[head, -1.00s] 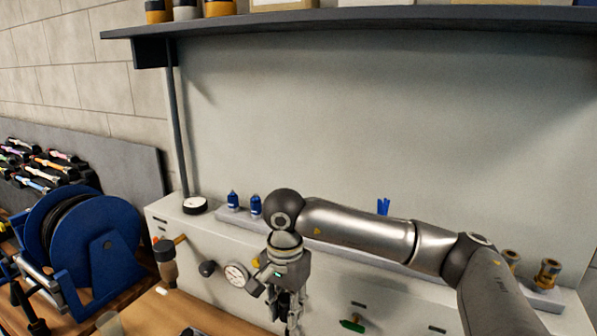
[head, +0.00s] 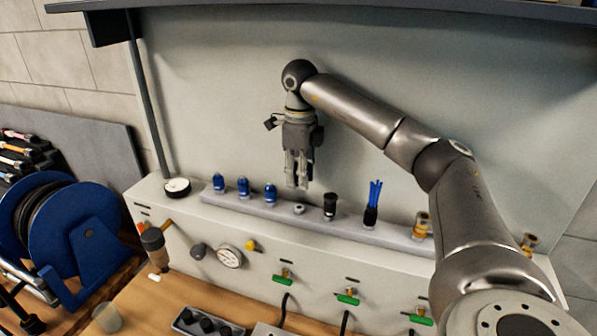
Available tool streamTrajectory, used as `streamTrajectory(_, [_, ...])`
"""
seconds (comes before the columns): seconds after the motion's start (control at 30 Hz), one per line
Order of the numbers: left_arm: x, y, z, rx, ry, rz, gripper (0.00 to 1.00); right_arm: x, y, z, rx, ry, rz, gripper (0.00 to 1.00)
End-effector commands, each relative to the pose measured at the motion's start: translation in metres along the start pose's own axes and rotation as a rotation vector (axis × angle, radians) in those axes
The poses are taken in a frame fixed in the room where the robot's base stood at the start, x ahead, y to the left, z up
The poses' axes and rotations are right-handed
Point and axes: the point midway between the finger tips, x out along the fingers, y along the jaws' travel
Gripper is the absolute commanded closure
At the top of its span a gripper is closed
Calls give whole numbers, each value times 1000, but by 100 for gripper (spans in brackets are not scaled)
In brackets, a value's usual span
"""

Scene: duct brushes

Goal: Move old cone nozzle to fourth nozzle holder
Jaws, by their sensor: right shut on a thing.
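My right gripper (head: 298,186) hangs fingers down above the rail (head: 396,236) on top of the white cabinet. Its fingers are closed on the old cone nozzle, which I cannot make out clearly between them. Just below the fingertips is an empty nozzle holder (head: 299,208), fourth from the left, with a small gap between. To its left, three blue nozzles (head: 243,187) stand in the first holders. To its right stand a black nozzle (head: 330,206) and a blue-bristled brush (head: 372,205). My left gripper is not in view.
Brass nozzles (head: 421,226) stand at the right part of the rail. Green-handled valves (head: 283,278) stick out of the cabinet front. A blue hose reel (head: 75,235) stands at left. A shelf hangs above.

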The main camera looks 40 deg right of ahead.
Motion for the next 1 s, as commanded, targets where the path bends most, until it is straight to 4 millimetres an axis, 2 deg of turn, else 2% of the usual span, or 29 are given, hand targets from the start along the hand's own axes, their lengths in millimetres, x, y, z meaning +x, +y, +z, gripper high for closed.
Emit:
streamTrajectory(0.27, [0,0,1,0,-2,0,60,11,0,0,-2,1,0,100])
streamTrajectory(0.7, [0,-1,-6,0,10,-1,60,49,0,0,-3,0,1,100])
streamTrajectory(1.0, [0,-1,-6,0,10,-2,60,58,0,0,-3,0,0,100])
